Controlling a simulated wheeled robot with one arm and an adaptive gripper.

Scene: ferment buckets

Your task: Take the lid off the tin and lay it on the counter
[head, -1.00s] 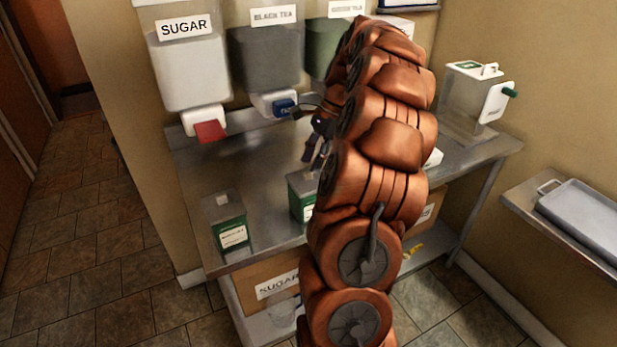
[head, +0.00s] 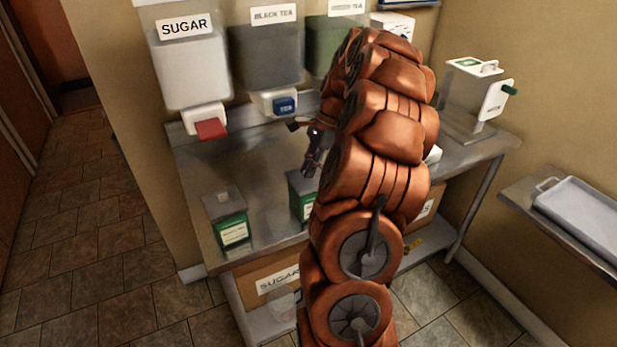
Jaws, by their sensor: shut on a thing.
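A green tin (head: 301,207) with a grey top stands on the metal counter (head: 262,170), its right side hidden behind my arm. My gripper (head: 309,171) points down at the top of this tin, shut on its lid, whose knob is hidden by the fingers. I cannot tell whether the lid is clear of the tin's rim. A second green tin (head: 231,226), with a white label and a grey lid with a pale knob, stands upright to the left near the counter's front edge.
Sugar (head: 188,72), black tea (head: 268,55) and green (head: 325,45) dispensers hang above the counter's back. A clear dispenser (head: 475,95) stands at the right end. Bare counter lies behind and between the tins. A tray (head: 585,222) rests on a right-hand shelf.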

